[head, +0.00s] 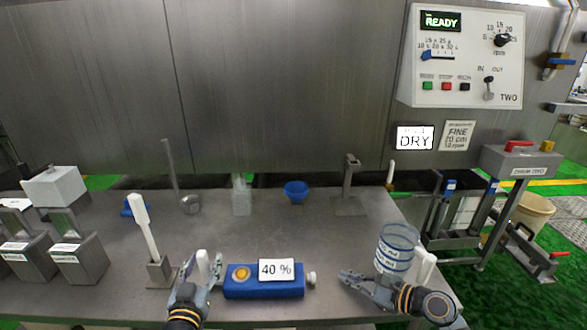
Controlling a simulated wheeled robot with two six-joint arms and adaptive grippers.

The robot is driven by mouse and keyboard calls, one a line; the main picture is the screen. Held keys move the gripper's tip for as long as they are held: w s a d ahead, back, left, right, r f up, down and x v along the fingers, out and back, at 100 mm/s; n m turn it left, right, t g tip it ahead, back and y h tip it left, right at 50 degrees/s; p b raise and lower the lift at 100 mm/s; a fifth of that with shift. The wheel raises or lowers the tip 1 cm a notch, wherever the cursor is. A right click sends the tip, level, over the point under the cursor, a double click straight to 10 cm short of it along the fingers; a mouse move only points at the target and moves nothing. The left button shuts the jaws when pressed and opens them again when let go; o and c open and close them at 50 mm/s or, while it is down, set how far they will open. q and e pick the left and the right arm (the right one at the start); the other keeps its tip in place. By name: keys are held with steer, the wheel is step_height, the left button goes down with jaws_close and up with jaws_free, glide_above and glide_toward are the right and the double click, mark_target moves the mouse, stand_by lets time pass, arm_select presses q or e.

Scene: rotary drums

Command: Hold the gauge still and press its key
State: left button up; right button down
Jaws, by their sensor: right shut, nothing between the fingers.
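The gauge (290,289) is a blue box lying on the steel table near its front edge. Its white display (276,269) reads 40 %. A round yellow key (241,273) is on its left part, and a pale knob sticks out of its right end. My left gripper (204,264) is just left of the gauge with its fingers spread apart. I cannot tell whether its right finger touches the gauge's end. My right gripper (346,275) is shut and empty, to the right of the gauge and apart from it, pointing left.
A clear beaker (397,247) with blue-marked bands stands by my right gripper. A white scoop (144,226) stands in a holder left of my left gripper. A blue bowl (296,190) and a steel post (349,184) are farther back. The table behind the gauge is clear.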

arm_select(q)
steer(key=shift+o, duration=0.5)
steer(key=shift+r, duration=0.2)
arm_select(e)
steer(key=shift+r, duration=0.1)
arm_select(q)
steer(key=shift+r+p, duration=0.35)
steer(key=shift+p, duration=0.25)
arm_select(e)
steer(key=shift+r, duration=0.5)
arm_select(q)
steer(key=o, duration=0.5)
steer(key=shift+o, duration=0.2)
